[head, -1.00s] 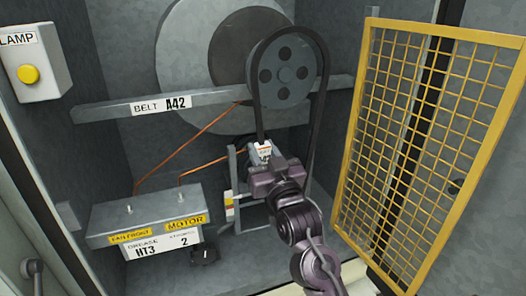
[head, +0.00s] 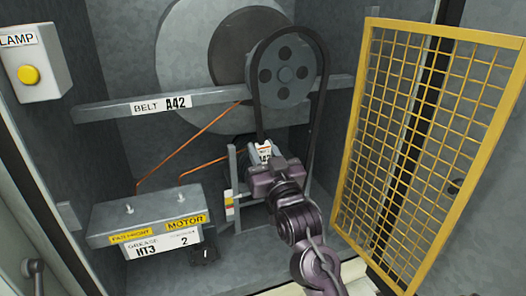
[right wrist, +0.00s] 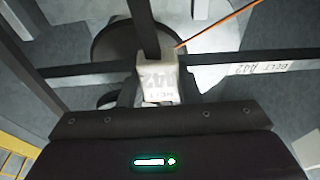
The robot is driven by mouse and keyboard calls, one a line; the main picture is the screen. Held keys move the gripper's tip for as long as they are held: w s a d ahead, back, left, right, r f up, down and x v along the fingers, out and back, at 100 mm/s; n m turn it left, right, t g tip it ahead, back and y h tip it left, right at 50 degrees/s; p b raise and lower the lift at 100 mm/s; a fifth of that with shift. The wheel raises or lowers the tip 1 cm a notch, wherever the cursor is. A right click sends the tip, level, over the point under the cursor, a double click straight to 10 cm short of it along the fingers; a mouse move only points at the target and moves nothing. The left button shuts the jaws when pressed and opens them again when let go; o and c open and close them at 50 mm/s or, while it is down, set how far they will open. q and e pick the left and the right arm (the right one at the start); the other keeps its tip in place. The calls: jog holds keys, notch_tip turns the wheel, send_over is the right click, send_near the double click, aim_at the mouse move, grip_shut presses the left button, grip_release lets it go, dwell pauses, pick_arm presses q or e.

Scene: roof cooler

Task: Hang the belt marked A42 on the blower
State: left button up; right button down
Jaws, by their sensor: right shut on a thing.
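The belt (head: 320,105) is a long black loop. Its top arches around the grey upper pulley (head: 284,72) with holes, in front of the blower's round grey housing (head: 180,50). I cannot tell whether it sits in the groove or just in front. My right gripper (head: 265,160) is shut on the belt's white tag (head: 265,149), low in the loop. The lower end of the loop is hidden behind my gripper. My left gripper is not in view.
A grey crossbar (head: 215,97) labelled BELT A42 runs behind the belt. A yellow mesh guard (head: 362,110) stands open on the right. A grey box (head: 145,210) with MOTOR and GREASE labels is lower left. A lamp switch (head: 30,74) is on the left wall.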

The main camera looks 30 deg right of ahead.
jog(key=shift+w, duration=0.3)
jog(key=shift+w+d+p, duration=0.25)
jog(key=shift+w, duration=0.65)
jog(key=shift+w+d+p, duration=0.2)
jog(key=shift+w+d, duration=0.05)
jog(key=shift+w, duration=0.75)
dwell(0.5)
jog(key=shift+f, duration=0.65)
dwell(0.7)
jog(key=c, duration=1)
grip_release()
jog(key=shift+o, duration=0.2)
jog(key=shift+b, duration=0.3)
